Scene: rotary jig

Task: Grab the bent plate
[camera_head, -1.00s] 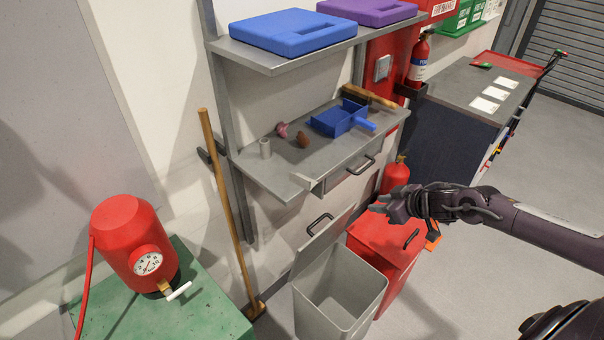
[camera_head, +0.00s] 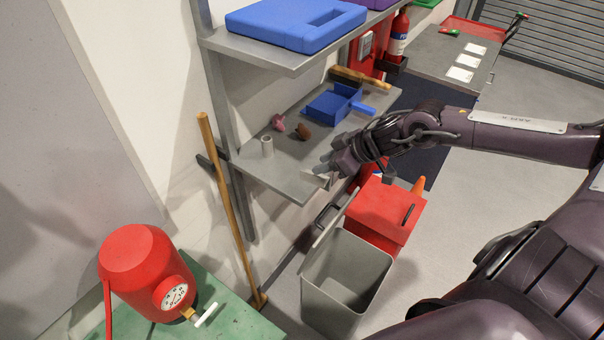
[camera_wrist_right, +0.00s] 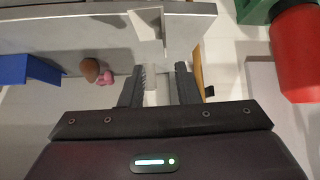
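The bent plate (camera_head: 317,179) is a small, pale grey angled piece at the front edge of the lower grey shelf. In the right wrist view the bent plate (camera_wrist_right: 146,27) shows above the fingers, at the shelf's edge and apart from them. My right gripper (camera_head: 325,169) is just above and beside the plate and partly covers it in the head view. In the wrist view the right gripper (camera_wrist_right: 159,82) is open, its two dark fingers apart and nothing held. My left gripper is not in view.
The lower shelf (camera_head: 285,176) also bears a grey cylinder (camera_head: 267,147), a pink item (camera_head: 278,122), a brown item (camera_head: 303,131) and a blue dustpan-like tray (camera_head: 334,104). An open grey bin (camera_head: 345,280) and a red box (camera_head: 384,213) stand below. A broom (camera_head: 228,205) leans left.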

